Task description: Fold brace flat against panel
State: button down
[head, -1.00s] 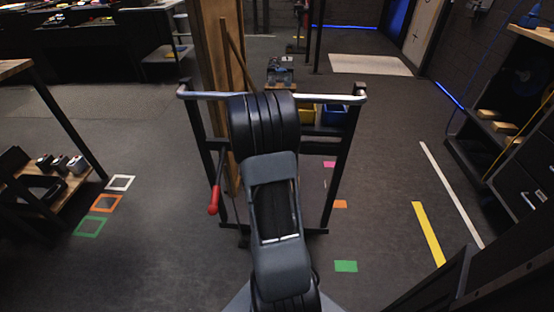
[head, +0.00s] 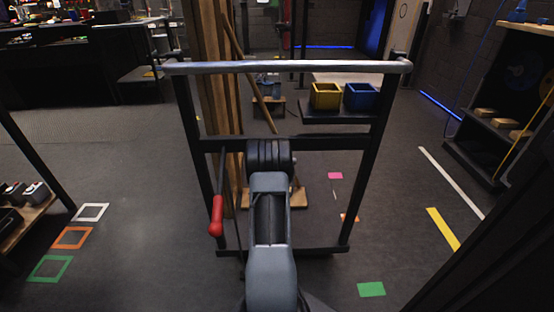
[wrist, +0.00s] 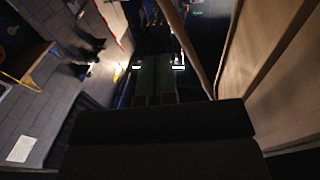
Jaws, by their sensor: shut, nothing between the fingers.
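The tall wooden panel (head: 208,90) stands upright beyond the black frame. The brace (head: 245,75) is a thin wooden bar slanting away from the panel, its lower end out to the right, so it stands angled and not flat. In the wrist view the brace (wrist: 190,45) runs diagonally near the middle, and the panel (wrist: 262,60) fills the right side. My gripper (wrist: 155,92) shows in the wrist view as two fingers side by side, shut and empty, with the brace to their right and apparently apart. In the head view my arm hides the gripper.
A black frame with a silver top bar (head: 290,67) and a red-handled lever (head: 216,215) stands close around my arm. A yellow bin (head: 326,96) and a blue bin (head: 361,97) sit on a shelf behind it. Shelving (head: 500,110) lines the right.

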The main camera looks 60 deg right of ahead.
jog(key=w+x, duration=0.1)
jog(key=x, duration=1.2)
jog(key=shift+b, duration=0.45)
jog(key=shift+a, duration=0.15)
